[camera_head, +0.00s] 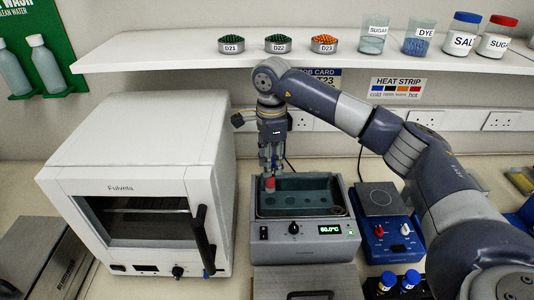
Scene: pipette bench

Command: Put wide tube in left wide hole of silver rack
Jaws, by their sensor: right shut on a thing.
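My right gripper (269,170) points down over the back left part of the water bath (254,232). It is shut on a small tube with a pinkish-red part (269,185), which I take to be the wide tube. The tube is upright, at the left of the basin; I cannot tell whether its lower end is in a hole. Inside the basin is a dark teal-looking plate (313,200) with round holes, perhaps the silver rack seen through water. My left gripper is out of view.
A white oven (130,140) stands close left of the bath. A blue hot-plate unit (383,235) stands to the right. Small capped tubes (411,279) are at the front right. A flat metal panel with a dark handle (285,278) lies in front. A shelf (190,52) runs above.

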